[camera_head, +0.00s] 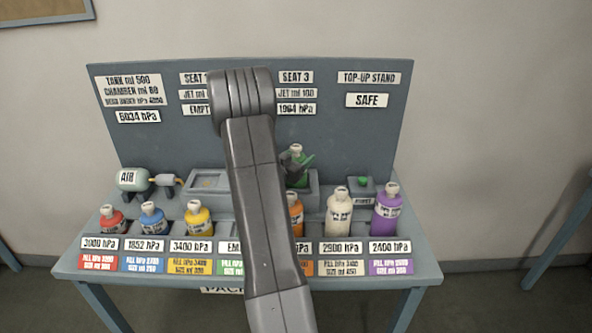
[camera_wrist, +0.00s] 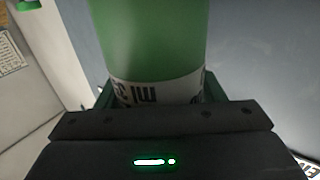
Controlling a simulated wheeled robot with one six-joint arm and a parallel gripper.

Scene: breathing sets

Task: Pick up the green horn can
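The green horn can (camera_head: 299,180) is at the raised seat block under the SEAT 3 sign, partly hidden by my arm and gripper. Its pale top shows above the gripper. My gripper (camera_head: 294,164) is at the can's upper part. In the wrist view the green can (camera_wrist: 150,40) fills the upper middle, with a white band with dark lettering near the gripper. The gripper's fingers (camera_wrist: 160,99) lie against both sides of the can, with no gap visible. I cannot tell whether the can's base touches the seat.
Red (camera_head: 111,220), blue (camera_head: 152,219), yellow (camera_head: 199,219), orange (camera_head: 295,214), cream (camera_head: 339,212) and purple (camera_head: 387,210) cans stand along the front of the bench. An air pump (camera_head: 133,180) is at left. My arm hides the bench middle.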

